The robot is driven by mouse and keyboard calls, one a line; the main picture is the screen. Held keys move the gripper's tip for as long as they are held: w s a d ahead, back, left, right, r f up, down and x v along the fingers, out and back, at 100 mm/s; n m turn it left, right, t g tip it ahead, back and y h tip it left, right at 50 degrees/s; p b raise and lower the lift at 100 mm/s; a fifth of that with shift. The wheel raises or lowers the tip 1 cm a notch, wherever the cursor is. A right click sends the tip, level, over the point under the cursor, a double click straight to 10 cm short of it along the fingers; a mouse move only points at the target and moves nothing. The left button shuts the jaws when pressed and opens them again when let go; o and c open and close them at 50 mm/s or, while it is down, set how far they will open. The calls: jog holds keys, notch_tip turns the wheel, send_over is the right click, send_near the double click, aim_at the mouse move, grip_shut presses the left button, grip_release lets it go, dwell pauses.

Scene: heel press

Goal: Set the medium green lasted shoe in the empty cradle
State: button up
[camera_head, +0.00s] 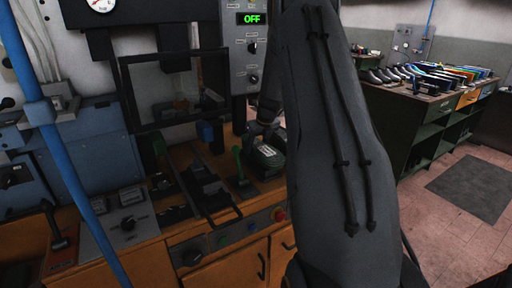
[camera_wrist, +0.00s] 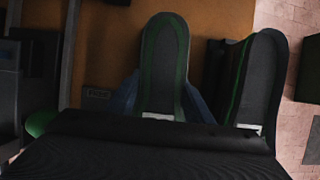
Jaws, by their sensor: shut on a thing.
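In the wrist view, a dark shoe with green edging (camera_wrist: 164,62) lies along the middle, with a white tag near its lower end. The blue-grey fingers of my gripper (camera_wrist: 160,98) close on both sides of it. A similar green-edged shoe (camera_wrist: 257,80) sits just to its right, beside a black part. In the head view my gripper (camera_head: 262,128) is over the right end of the press bench, mostly hidden by my arm. A dark green shoe with a white tag (camera_head: 268,156) shows just below it. I cannot tell which black fixture is the empty cradle.
A black fixture (camera_head: 207,187) and a green-handled lever (camera_head: 239,165) stand left of the shoe on the wooden bench (camera_head: 232,268). A framed guard (camera_head: 175,90) rises behind. The control panel (camera_head: 252,45) reads OFF. Many shoes (camera_head: 425,76) line a green counter at right.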

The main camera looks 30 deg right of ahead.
jog(key=o, duration=1.4)
jog(key=shift+c, duration=0.2)
jog(key=shift+f, duration=0.15)
jog(key=shift+s, duration=0.1)
jog(key=shift+b+v, duration=1)
jog(key=shift+v, duration=2.95)
jog(key=shift+a, duration=0.1)
